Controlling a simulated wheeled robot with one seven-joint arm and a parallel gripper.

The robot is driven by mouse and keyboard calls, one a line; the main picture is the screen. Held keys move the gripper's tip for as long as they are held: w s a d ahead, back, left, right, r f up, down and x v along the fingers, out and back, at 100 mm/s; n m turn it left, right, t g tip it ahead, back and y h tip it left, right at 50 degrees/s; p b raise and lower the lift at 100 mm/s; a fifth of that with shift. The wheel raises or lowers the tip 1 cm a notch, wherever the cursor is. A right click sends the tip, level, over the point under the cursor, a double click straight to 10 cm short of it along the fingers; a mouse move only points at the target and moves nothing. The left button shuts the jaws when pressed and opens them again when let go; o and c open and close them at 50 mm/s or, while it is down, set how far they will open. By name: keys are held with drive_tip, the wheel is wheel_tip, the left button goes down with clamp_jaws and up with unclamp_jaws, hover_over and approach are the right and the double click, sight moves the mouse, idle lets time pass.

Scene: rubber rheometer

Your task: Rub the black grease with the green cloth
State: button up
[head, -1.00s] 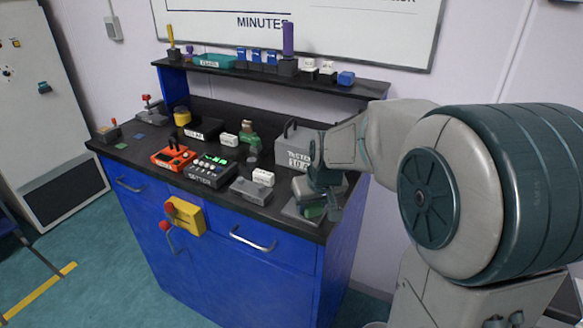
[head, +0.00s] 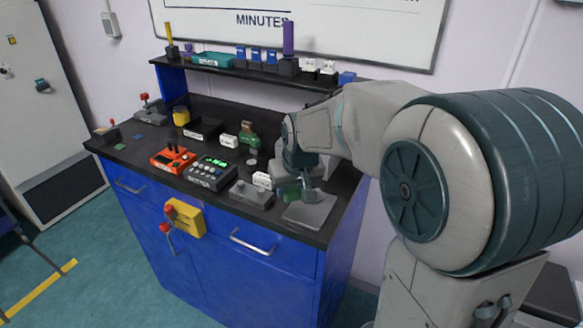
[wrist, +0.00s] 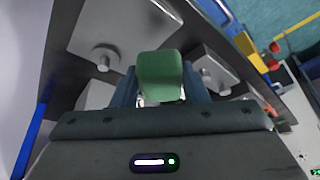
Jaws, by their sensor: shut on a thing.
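The green cloth (head: 291,194) is a small green block in my gripper (head: 298,190), over the right part of the black bench top. In the wrist view the green cloth (wrist: 160,75) sits between both fingers, which are shut on it. A flat grey plate (head: 310,211) lies just right of and in front of my gripper in the head view. I cannot make out the black grease in either view. I cannot tell if the cloth touches a surface.
A grey block (head: 252,194) and a small white block (head: 262,180) stand left of my gripper. The black SETTER box (head: 210,173) and an orange device (head: 173,159) are further left. A shelf (head: 270,75) with small items runs along the back.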

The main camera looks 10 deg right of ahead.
drive_tip(key=shift+r+p, duration=1.1)
drive_tip(key=shift+r, duration=0.95)
